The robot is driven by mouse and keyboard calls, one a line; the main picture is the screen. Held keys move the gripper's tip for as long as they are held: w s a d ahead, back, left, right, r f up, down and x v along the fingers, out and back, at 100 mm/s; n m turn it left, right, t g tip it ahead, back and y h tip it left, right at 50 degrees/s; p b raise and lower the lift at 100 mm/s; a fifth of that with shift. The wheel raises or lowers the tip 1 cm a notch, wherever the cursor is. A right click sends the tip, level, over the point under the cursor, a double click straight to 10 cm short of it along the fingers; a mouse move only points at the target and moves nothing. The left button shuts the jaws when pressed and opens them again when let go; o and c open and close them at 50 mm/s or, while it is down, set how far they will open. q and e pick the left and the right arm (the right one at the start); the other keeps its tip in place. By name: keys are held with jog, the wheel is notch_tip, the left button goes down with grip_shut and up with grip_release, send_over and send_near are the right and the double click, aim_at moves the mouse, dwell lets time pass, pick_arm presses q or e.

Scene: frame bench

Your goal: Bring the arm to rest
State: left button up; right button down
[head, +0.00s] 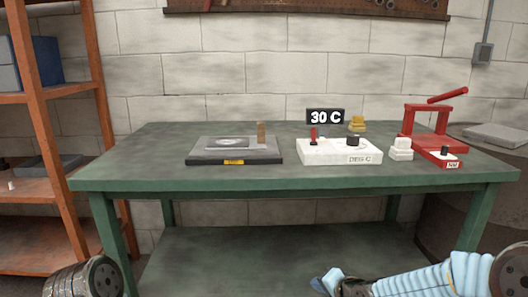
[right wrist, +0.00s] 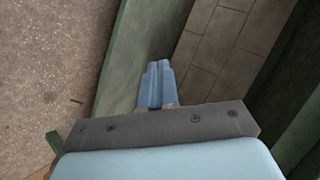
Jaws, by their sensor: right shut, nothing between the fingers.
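My right arm comes in at the lower right of the head view, and my right gripper (head: 328,283) is low in front of the green bench (head: 300,186), below its top. In the right wrist view its two blue fingers (right wrist: 155,85) lie together, shut with nothing between them. The gripper is apart from everything on the bench top. At the lower left of the head view only a round dark joint of my left arm shows; the left gripper is out of view.
On the bench stand a grey plate device (head: 215,158), a white control box (head: 335,152), a "30 C" sign (head: 325,116), a yellow item (head: 357,124), a white block (head: 401,149) and a red lever press (head: 428,120). Orange shelves (head: 48,140) stand left. The bench's front edge is close.

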jog(key=s+a+f+n+g, duration=0.2)
jog(key=s+f+n+g, duration=0.1)
jog(key=s+f, duration=0.9)
jog(key=s+a+f+n+g, duration=0.2)
jog(key=s+f+n+g, duration=0.2)
jog(key=s+f, duration=0.9)
jog(key=s+g, duration=0.2)
jog(key=s, duration=0.1)
jog(key=shift+a+h, duration=0.4)
